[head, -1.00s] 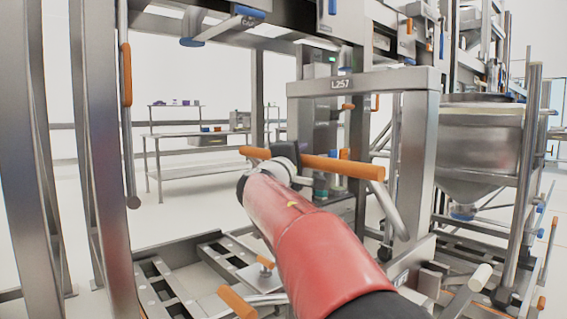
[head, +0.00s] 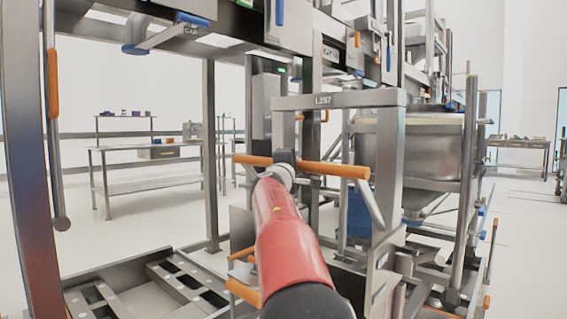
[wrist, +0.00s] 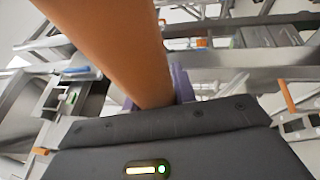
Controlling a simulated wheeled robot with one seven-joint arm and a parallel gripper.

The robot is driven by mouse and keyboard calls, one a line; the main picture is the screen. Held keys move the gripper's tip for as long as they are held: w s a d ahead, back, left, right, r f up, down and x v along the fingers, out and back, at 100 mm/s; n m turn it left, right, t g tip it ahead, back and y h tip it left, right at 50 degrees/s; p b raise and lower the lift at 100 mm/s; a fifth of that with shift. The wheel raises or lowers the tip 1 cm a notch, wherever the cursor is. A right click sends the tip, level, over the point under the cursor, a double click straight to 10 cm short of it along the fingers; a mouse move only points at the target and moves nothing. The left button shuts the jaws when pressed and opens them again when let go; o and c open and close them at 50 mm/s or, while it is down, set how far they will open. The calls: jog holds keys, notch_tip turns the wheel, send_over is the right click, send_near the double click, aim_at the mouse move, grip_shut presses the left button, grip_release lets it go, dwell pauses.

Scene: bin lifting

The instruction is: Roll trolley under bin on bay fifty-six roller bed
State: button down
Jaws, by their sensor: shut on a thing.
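The trolley is a steel frame with a crossbar marked L257 (head: 335,100) and an orange handlebar (head: 335,169). My gripper (head: 284,158) is shut on this handlebar, near its middle, at the end of my red arm. In the wrist view the orange bar (wrist: 115,40) runs up from between the purple-edged fingers (wrist: 155,99). A steel bin with a tapered bottom (head: 435,150) stands behind and right of the trolley, partly hidden by posts. I cannot make out a bay fifty-six label or clearly identify its roller bed.
A low steel floor frame with perforated rails (head: 172,278) lies at lower left. A tall post with an orange grip (head: 52,85) stands at left, and a steel workbench (head: 150,185) is farther back. Overhead steelwork spans the top. Open floor (head: 515,230) shows at right.

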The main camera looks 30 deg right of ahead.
jog(key=w+d+p, duration=0.3)
jog(key=w+d, duration=0.1)
jog(key=d, duration=0.7)
jog(key=shift+w+d+f+p, duration=0.25)
jog(key=shift+d+f+p, duration=0.05)
jog(key=shift+f, duration=0.1)
jog(key=c, duration=1.1)
grip_release()
jog(key=shift+r, duration=0.15)
jog(key=shift+a, duration=0.1)
jog(key=b+v, duration=0.6)
jog(key=v, duration=0.1)
jog(key=shift+s+a, duration=0.25)
jog(key=shift+a, duration=0.05)
